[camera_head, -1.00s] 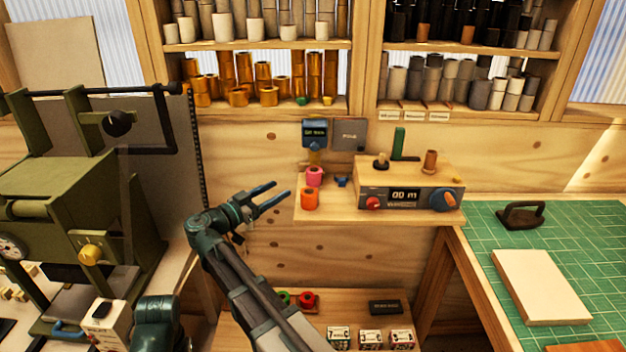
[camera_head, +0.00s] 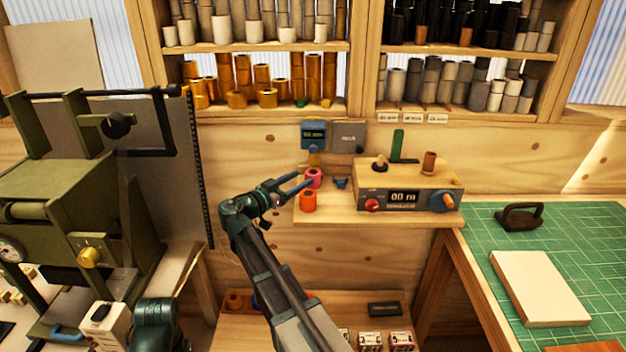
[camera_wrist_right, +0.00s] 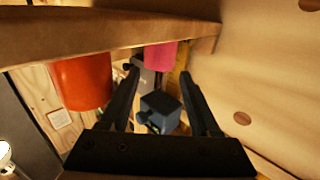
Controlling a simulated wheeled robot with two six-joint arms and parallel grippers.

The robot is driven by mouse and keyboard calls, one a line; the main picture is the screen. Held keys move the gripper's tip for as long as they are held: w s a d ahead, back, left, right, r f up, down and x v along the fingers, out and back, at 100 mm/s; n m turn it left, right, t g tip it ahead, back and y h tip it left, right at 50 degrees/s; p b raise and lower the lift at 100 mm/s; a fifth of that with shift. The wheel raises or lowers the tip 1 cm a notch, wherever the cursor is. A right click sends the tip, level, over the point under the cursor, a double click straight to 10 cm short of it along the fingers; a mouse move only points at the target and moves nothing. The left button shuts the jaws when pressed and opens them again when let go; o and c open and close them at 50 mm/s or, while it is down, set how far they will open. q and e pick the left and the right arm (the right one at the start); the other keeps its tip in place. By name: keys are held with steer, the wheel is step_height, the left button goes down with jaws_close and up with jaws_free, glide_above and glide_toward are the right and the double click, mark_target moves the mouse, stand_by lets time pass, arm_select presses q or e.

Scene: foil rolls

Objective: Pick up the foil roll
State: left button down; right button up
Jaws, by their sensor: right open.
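A pink foil roll (camera_head: 313,177) and an orange foil roll (camera_head: 308,201) stand upright on the left end of the small wooden wall shelf (camera_head: 335,217). My right gripper (camera_head: 303,184) is open and empty, its fingers pointing right at the pink roll's near side. In the right wrist view, which looks upside down, the gripper (camera_wrist_right: 162,85) has open dark fingers. The pink roll (camera_wrist_right: 160,56) lies beyond them at the upper middle, and the orange roll (camera_wrist_right: 82,82) is left of the left finger. Contact with either roll cannot be told. My left gripper is not visible.
A wooden control box (camera_head: 410,185) fills the right of the shelf. A blue wall device (camera_head: 314,134) hangs behind the rolls; its blocky blue shape (camera_wrist_right: 160,112) shows between the fingers. A green press (camera_head: 65,190) stands left. A lower shelf (camera_head: 320,305) holds small boxes.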

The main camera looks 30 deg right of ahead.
mark_target(308, 175)
steer(key=x, duration=0.4)
steer(key=shift+w+d, duration=0.1)
steer(key=shift+d, duration=0.25)
steer(key=shift+c, duration=0.3)
jaws_close()
